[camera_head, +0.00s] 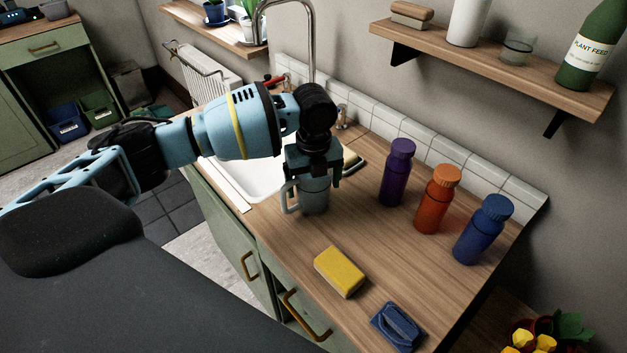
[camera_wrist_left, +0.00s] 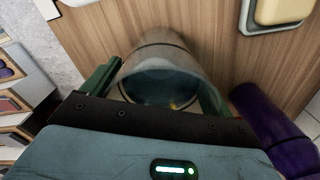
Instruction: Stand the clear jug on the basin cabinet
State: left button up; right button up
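The clear jug (camera_head: 314,196) stands upright on the wooden top of the basin cabinet (camera_head: 357,221), just right of the sink, with its handle toward the left. My left gripper (camera_head: 313,176) points down over the jug, with its fingers around the upper part. In the left wrist view the jug (camera_wrist_left: 158,75) sits between the two green fingers (camera_wrist_left: 160,88), which look to be against its sides. The gripper hides part of the jug's upper body. My right gripper is not in view.
Purple (camera_head: 396,173), orange (camera_head: 438,199) and blue (camera_head: 482,230) bottles stand right of the jug. The white sink (camera_head: 245,181) and tap (camera_head: 311,45) are to the left. A wall shelf (camera_head: 480,62) overhangs behind.

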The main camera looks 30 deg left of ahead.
pick_arm(q)
jog(key=shift+o, duration=1.2)
notch_tip(320, 180, up, 12)
jog(key=shift+r+p, duration=0.15)
jog(key=shift+p, duration=0.15)
